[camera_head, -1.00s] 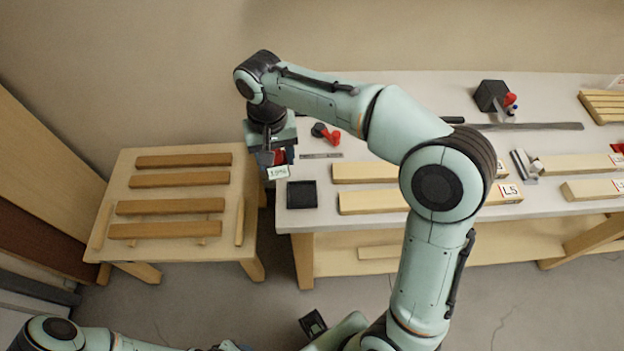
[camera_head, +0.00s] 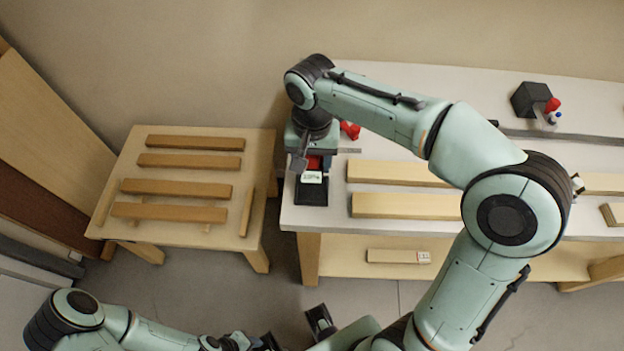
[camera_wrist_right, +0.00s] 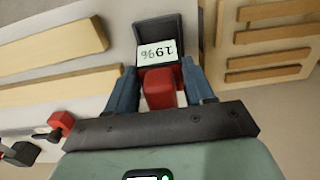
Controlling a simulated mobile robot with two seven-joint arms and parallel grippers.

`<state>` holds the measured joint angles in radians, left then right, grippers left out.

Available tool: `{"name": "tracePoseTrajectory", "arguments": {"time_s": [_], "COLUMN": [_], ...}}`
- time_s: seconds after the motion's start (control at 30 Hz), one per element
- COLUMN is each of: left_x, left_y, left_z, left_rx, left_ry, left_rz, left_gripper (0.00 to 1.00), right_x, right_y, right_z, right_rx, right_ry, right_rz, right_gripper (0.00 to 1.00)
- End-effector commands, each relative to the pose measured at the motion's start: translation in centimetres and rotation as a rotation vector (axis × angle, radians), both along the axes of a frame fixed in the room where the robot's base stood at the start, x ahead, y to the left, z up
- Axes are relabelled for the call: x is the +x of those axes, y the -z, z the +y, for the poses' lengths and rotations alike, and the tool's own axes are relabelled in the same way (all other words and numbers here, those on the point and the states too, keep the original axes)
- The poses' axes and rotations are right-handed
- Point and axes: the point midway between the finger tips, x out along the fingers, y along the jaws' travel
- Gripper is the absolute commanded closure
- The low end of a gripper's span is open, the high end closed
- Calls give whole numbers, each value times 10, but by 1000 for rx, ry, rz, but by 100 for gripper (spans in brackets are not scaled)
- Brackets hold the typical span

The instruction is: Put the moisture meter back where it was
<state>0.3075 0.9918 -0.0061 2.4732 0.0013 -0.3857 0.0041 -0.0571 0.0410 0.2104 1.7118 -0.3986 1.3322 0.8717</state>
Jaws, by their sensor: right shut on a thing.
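The moisture meter has a red body (camera_wrist_right: 160,90) and a white display reading 19%; it also shows in the head view (camera_head: 312,177). My right gripper (camera_head: 312,163) is shut on the red body, with one finger on each side in the wrist view (camera_wrist_right: 157,76). The meter is over the small black tray (camera_head: 311,198) at the bench's front left corner. In the wrist view the display covers part of the tray (camera_wrist_right: 158,27). I cannot tell whether the meter touches the tray. My left gripper (camera_head: 240,342) is at the bottom edge, partly cut off; its jaws are unclear.
Pale wood bars (camera_head: 400,205) lie on the bench right of the tray. A red-handled tool (camera_head: 350,130) lies behind it. A black block (camera_head: 530,99) stands at the back right. A low wooden table (camera_head: 190,228) with several brown bars stands left, across a narrow gap.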

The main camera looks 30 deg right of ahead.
Motion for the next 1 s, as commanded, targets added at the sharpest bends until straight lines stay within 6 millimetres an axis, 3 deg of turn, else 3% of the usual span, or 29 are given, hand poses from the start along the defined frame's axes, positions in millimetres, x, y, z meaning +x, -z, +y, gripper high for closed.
{"name": "tracePoseTrajectory", "arguments": {"time_s": [0.03, 0.27, 0.5, 0.97, 1.0], "left_x": [-1, -2, -4, -5, -5], "left_y": [3, 5, 11, 14, 14], "left_z": [0, 0, 0, 0, 0], "left_rx": [0, -1, 0, 0, 0], "left_ry": [0, 1, 0, 0, 1], "left_rz": [1, 2, 4, 6, 5], "left_gripper": [57, 57, 57, 57, 57], "right_x": [-1, 0, 0, 0, 0], "right_y": [11, 31, 65, 73, 72], "right_z": [0, 0, 0, 0, 0], "right_rx": [-1, -1, 0, -1, 0], "right_ry": [0, 0, 1, 0, 0], "right_rz": [3, 1, 1, -1, 0], "right_gripper": [84, 84, 84, 84, 34]}}
